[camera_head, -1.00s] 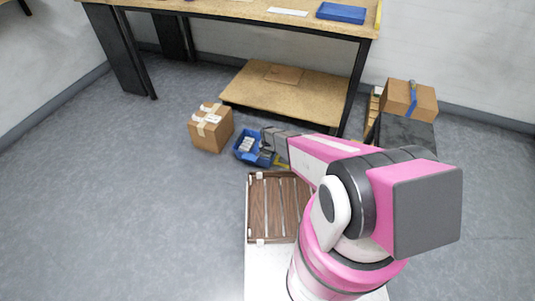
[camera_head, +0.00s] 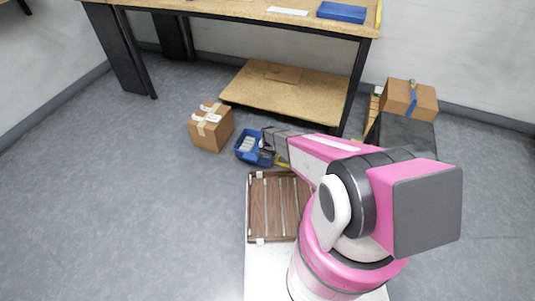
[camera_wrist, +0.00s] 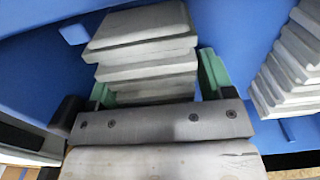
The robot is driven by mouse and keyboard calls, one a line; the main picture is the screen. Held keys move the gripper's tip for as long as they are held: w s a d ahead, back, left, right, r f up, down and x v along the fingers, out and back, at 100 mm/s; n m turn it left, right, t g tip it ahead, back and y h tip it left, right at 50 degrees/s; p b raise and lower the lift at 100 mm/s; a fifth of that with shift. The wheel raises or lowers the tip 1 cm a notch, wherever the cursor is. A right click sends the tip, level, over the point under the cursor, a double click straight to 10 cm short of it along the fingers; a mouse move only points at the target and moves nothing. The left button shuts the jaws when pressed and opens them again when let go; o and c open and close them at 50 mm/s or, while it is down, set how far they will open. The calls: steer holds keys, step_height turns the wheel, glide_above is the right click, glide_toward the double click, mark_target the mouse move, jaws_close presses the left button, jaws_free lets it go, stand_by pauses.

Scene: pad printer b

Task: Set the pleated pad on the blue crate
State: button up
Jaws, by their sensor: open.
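A grey-white pleated pad (camera_wrist: 145,45), stepped like a stack of slabs, lies over blue surface in the wrist view. My gripper (camera_wrist: 155,85) is open, its green fingertips on either side of the pad's near end; I cannot tell whether they touch it. A second similar pleated piece (camera_wrist: 290,75) is at the right. In the head view, my gripper (camera_head: 270,145) is low at the right side of an open blue bin (camera_head: 239,153) on the floor, with pale pleated pieces inside. A flat blue crate (camera_head: 341,12) lies on the workbench top.
A taped cardboard box (camera_head: 210,126) stands left of the bin. The workbench (camera_head: 225,18) with its lower shelf (camera_head: 245,90) is behind. A brown slatted tray (camera_head: 258,205) is in front. Another carton (camera_head: 409,99) is at right. Floor at left is clear.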

steer(key=shift+r, duration=0.1)
steer(key=shift+r, duration=1.4)
steer(key=o, duration=0.5)
steer(key=shift+c, duration=0.2)
steer(key=shift+r, duration=0.15)
steer(key=shift+r, duration=1.85)
